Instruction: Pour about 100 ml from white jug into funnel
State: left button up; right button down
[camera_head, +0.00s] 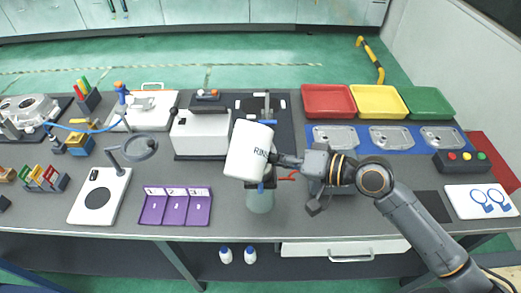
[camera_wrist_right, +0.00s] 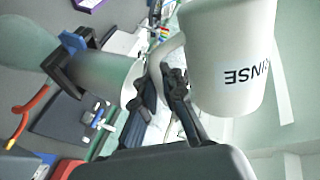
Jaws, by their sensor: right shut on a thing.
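The white jug (camera_head: 249,150), lettered "RINSE", is in the middle of the head view, raised above the bench and leaning slightly. My right gripper (camera_head: 287,160) comes from the right and is shut on its handle. In the right wrist view, the jug (camera_wrist_right: 230,55) fills the upper right and the gripper (camera_wrist_right: 168,92) closes on the handle. A pale cone that looks like the funnel (camera_wrist_right: 98,75) sits in a dark clamp with a blue part. In the head view, the jug hides it above a greenish clear vessel (camera_head: 260,201). No liquid stream shows. My left gripper is out of view.
A purple numbered tray (camera_head: 175,222) and a white scale (camera_head: 99,211) lie to the left. A white box (camera_head: 201,132) stands behind the jug. Red (camera_head: 328,115), yellow and green trays stand at the back right. Two small bottles are below the bench's front edge.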

jog(key=shift+s+f, duration=0.1)
jog(key=shift+a+m+p, duration=0.1)
jog(key=shift+m+p, duration=0.3)
jog(key=shift+r+m+g+p, duration=0.3)
jog(key=shift+g+p, duration=0.1)
jog(key=shift+p, duration=0.1)
dwell(0.7)
jog(key=shift+s+a+r+m+y+p, duration=0.1)
jog(key=shift+s+a+m+y+p, duration=0.1)
jog(key=shift+s+m+y+p, duration=0.3)
jog(key=shift+s+m+g+p, duration=0.3)
jog(key=shift+g+p, duration=0.1)
jog(key=shift+p, duration=0.2)
dwell(0.4)
